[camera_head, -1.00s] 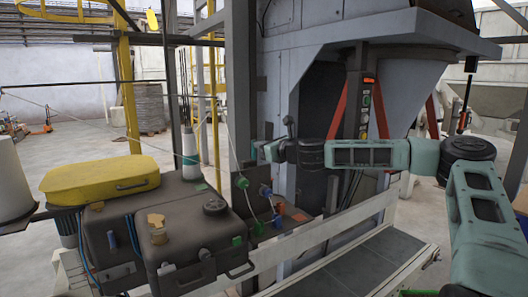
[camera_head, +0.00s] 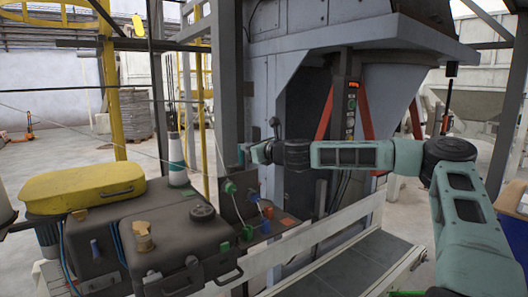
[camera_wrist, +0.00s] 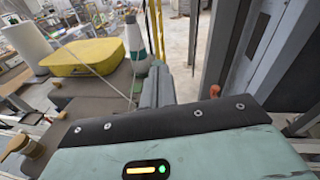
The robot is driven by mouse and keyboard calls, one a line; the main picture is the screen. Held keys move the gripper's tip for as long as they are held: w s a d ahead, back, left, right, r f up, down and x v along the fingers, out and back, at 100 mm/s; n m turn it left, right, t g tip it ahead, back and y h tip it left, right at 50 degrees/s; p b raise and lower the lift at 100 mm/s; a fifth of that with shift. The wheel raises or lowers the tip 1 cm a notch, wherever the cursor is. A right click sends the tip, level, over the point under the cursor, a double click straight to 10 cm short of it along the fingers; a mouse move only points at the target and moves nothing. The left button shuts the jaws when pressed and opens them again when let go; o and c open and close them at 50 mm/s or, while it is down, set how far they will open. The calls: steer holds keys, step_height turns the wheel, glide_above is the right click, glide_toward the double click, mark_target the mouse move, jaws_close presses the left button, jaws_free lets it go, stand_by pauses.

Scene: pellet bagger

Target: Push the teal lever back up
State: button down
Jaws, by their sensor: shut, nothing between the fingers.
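My gripper (camera_head: 242,154) is shut and empty, reaching left from my arm, in front of the grey steel post in the head view. Its closed fingers (camera_wrist: 157,87) also show in the wrist view, pointing away. I cannot single out the teal lever for certain. A small green-teal knob (camera_head: 229,187) sits on the dark panel just below and left of the fingertips, apart from them in the picture. In the wrist view my gripper body fills the lower part and hides what is beneath.
Dark boxes (camera_head: 163,226) and a yellow case (camera_head: 84,188) stand at left. A white cone (camera_head: 177,158) with a teal band rises behind them. The grey post (camera_head: 227,70) is close to my gripper. A red-edged control column (camera_head: 350,108) and conveyor (camera_head: 365,258) lie right.

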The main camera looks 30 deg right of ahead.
steer(key=s+d+b, duration=0.1)
steer(key=s+b, duration=0.1)
steer(key=s, duration=0.6)
steer(key=s+d+r+b, duration=0.1)
steer(key=s+d+b, duration=0.1)
steer(key=s, duration=0.6)
steer(key=shift+s+r+b, duration=0.25)
steer(key=shift+s+b, duration=0.15)
steer(key=shift+b, duration=0.3)
